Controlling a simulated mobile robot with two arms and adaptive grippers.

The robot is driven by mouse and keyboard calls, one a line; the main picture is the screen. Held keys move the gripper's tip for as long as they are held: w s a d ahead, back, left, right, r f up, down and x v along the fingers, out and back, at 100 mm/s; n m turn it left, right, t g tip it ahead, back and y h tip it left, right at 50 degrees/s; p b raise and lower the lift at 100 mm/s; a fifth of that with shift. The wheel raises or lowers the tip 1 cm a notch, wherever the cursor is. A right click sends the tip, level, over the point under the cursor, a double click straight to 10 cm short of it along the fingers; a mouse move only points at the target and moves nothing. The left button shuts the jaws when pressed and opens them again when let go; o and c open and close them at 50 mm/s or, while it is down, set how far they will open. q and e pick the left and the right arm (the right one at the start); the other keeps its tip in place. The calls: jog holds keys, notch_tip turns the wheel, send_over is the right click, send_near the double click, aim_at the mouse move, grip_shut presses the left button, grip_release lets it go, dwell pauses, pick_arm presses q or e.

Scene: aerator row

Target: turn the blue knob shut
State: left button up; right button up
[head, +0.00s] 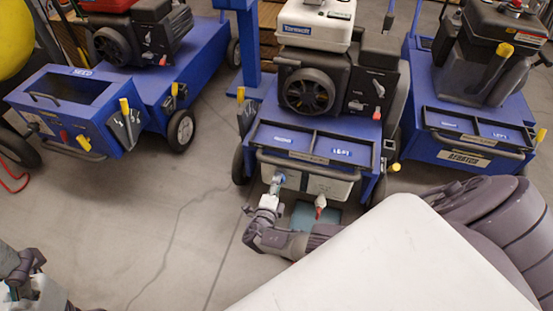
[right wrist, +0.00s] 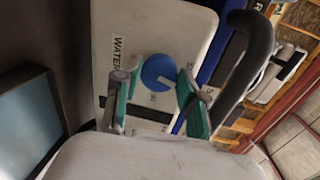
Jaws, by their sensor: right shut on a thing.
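The blue knob (right wrist: 158,72) is round and sits on a pale panel (right wrist: 185,25) lettered "WATER". In the head view the knob (head: 279,179) is small, on the front of the middle blue machine (head: 365,150). My right gripper (head: 276,188) reaches it from the front. In the right wrist view its two teal-padded fingers (right wrist: 157,88) stand on either side of the knob, shut on it. The exact contact is hard to see. My left gripper (head: 22,283) is at the lower left corner, far from the knob, its jaws unclear.
A dark handlebar (right wrist: 250,50) curves close to the right finger. Similar blue machines stand left (head: 170,75) and right (head: 470,140). The floor at left is mostly clear.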

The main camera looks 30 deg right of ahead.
jog(key=shift+w+r+n, duration=0.1)
jog(key=shift+w+n, duration=0.05)
jog(key=shift+n, duration=0.85)
jog(key=o, duration=1.1)
jog(key=shift+o, duration=0.2)
jog(key=shift+a, duration=0.1)
jog(key=v, duration=1.2)
jog(key=shift+w, duration=0.1)
